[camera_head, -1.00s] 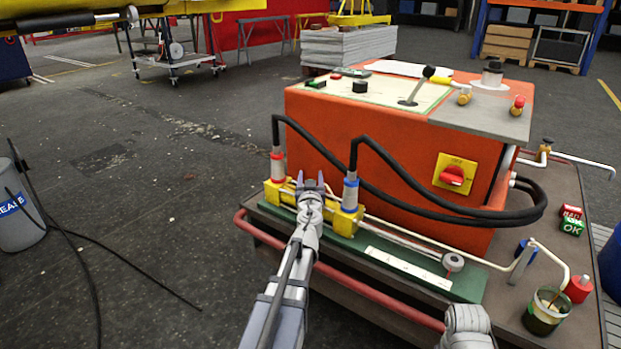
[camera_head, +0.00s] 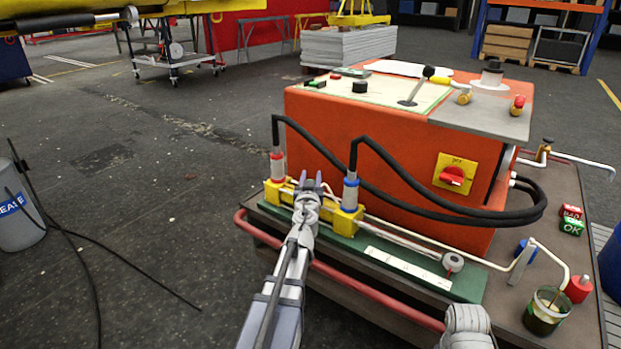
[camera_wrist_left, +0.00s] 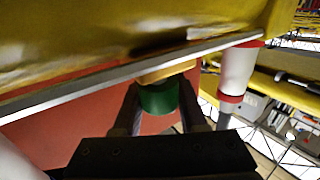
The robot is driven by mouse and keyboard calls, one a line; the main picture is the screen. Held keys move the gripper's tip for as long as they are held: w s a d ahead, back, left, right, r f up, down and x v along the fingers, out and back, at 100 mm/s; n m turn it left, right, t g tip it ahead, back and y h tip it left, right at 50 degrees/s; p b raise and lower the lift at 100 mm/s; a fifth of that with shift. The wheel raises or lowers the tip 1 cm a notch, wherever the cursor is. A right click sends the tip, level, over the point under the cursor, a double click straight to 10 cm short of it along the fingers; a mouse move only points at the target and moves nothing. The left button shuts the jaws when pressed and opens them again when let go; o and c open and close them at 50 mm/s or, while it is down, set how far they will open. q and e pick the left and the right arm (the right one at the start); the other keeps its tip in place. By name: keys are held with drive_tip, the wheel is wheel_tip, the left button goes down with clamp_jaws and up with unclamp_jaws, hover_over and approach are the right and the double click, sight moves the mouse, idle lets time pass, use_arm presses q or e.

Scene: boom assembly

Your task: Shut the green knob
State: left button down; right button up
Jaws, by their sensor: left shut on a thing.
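The green knob (camera_wrist_left: 160,97) sits under a brass-coloured stem in the left wrist view, below a yellow block (camera_wrist_left: 110,40). My left gripper (camera_wrist_left: 162,110) has a finger on each side of it and is shut on it. In the head view my left gripper (camera_head: 310,183) reaches to the yellow valve block (camera_head: 346,219) between the red-banded and blue-banded hose fittings. There the knob is hidden by my gripper. A grey part of my right arm (camera_head: 465,326) shows at the bottom edge, its gripper out of sight.
The orange cabinet (camera_head: 390,140) stands behind the block, with black hoses (camera_head: 430,207) looping in front. A red rail (camera_head: 370,290) runs along the bench's front edge. A cup of dark liquid (camera_head: 546,312) stands at the right.

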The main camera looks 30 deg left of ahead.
use_arm(q)
drive_tip(key=m+h, duration=0.1)
drive_tip(key=h, duration=0.1)
drive_tip(key=m+t+h, duration=0.1)
drive_tip(key=h, duration=0.1)
drive_tip(key=m+t+h, duration=0.1)
drive_tip(key=m+h, duration=0.1)
drive_tip(key=shift+w+d, duration=0.15)
drive_tip(key=shift+d, duration=0.25)
drive_tip(key=shift+d+m+h, duration=0.25)
drive_tip(key=shift+m+h, duration=0.5)
drive_tip(key=shift+h, duration=0.45)
drive_tip(key=shift+d+m+h, duration=0.2)
drive_tip(key=shift+m+h, duration=0.55)
drive_tip(key=shift+h, duration=0.45)
drive_tip(key=shift+d+h, duration=0.1)
drive_tip(key=shift+h, duration=0.2)
drive_tip(key=shift+c, duration=2.3)
unclamp_jaws()
drive_tip(key=s+a, duration=0.1)
drive_tip(key=s, duration=0.6)
drive_tip(key=shift+s+a, duration=0.15)
drive_tip(key=shift+s, duration=0.25)
